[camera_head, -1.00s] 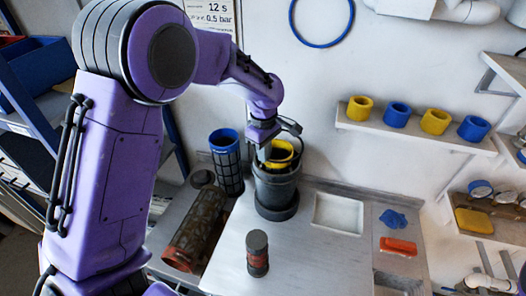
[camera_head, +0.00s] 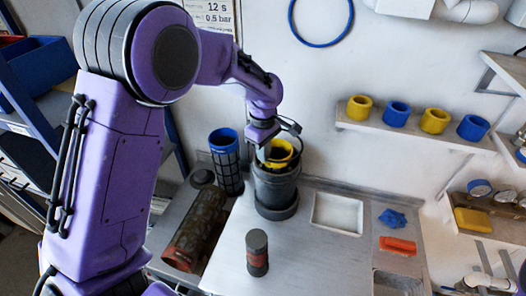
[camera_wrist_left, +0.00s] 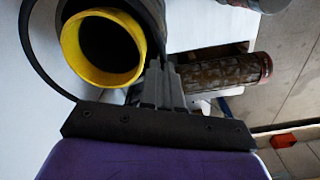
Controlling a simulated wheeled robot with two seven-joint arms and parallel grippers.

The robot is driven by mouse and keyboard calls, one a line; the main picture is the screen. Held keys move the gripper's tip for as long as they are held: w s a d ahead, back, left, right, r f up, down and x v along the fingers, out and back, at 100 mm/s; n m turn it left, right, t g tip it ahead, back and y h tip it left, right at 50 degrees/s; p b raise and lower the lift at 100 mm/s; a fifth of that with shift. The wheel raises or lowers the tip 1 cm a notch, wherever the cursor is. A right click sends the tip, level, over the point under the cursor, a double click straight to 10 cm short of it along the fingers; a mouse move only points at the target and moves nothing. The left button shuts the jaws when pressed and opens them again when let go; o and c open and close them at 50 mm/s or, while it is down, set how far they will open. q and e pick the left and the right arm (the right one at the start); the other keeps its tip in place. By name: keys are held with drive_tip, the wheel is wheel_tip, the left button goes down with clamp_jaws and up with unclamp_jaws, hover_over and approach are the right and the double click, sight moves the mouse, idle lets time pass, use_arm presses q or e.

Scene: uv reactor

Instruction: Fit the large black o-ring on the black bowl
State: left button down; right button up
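The black bowl (camera_head: 275,188) is a dark upright cylinder on the bench, with a yellow ring (camera_head: 281,153) in its open top. My left gripper (camera_head: 263,155) is at the bowl's left rim, pointing down. In the left wrist view its grey fingers (camera_wrist_left: 160,85) are close together beside the yellow ring (camera_wrist_left: 68,50). The large black o-ring (camera_wrist_left: 40,73) runs from the fingers as a wide loop, standing off the bowl on the left of that view. In the head view part of the o-ring (camera_head: 291,124) arches above the bowl. Its far side is hidden. My right gripper is not in view.
A blue-topped mesh cylinder (camera_head: 226,170) stands left of the bowl. A rusty cylinder (camera_head: 198,230) lies in front of it. A small dark canister (camera_head: 257,253) stands in front. A white recessed tray (camera_head: 338,213), a blue piece (camera_head: 392,218) and a red block (camera_head: 397,245) are to the right.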

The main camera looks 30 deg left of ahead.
use_arm(q)
drive_tip(key=shift+f+b, duration=0.35)
drive_tip(key=shift+f, duration=1.8)
drive_tip(key=c, duration=1.4)
unclamp_jaws()
drive_tip(key=shift+o, duration=0.6)
drive_tip(key=shift+s+r, duration=0.1)
drive_tip(key=shift+s, duration=0.1)
drive_tip(key=shift+w, duration=0.1)
wheel_tip(320, 180, up, 10)
drive_tip(key=b, duration=0.1)
drive_tip(key=shift+r+b, duration=0.2)
drive_tip(key=shift+b, duration=0.15)
